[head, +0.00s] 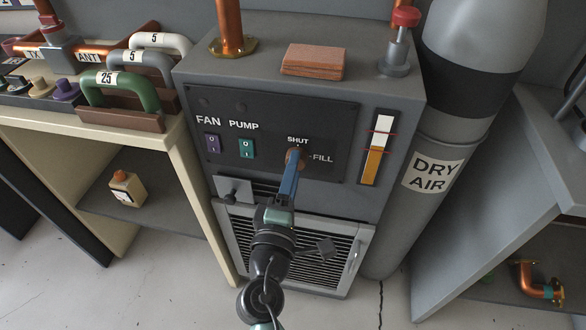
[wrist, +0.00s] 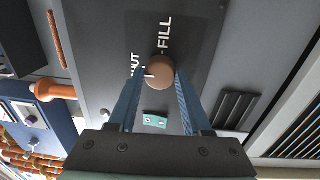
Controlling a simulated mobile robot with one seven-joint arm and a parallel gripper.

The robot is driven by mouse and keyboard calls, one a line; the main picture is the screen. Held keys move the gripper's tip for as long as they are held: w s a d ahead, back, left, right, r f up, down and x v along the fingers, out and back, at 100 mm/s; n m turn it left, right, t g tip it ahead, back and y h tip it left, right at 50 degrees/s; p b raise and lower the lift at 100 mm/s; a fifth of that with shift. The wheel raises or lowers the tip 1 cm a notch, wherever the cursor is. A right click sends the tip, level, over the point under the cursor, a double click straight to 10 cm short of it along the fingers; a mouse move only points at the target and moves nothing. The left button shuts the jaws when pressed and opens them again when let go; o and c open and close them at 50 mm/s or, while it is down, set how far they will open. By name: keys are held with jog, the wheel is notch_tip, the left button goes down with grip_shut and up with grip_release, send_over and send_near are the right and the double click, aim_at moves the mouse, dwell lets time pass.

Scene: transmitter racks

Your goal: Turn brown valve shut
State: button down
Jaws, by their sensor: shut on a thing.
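The brown valve (wrist: 160,72) is a round knob on the dark panel of the grey cabinet. In the head view the brown valve (head: 293,155) shows only in part behind my gripper (head: 291,163). The word SHUT (head: 298,140) is above it and FILL (head: 322,158) is to its right. In the wrist view my gripper (wrist: 159,74) has its two blue fingers on either side of the knob, shut on it. The knob's white pointer (wrist: 149,76) points left, towards the word SHUT, which a finger partly hides.
FAN (head: 212,143) and PUMP (head: 246,148) switches are left of the valve; a gauge (head: 376,147) is right. A louvred door (head: 325,262) is below. The DRY AIR cylinder (head: 432,175) stands at right. A bench with handles (head: 120,90) is at left.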

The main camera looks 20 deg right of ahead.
dwell(0.4)
jog(key=shift+c, duration=1.7)
grip_release()
jog(key=v, duration=1.3)
jog(key=shift+b, duration=0.45)
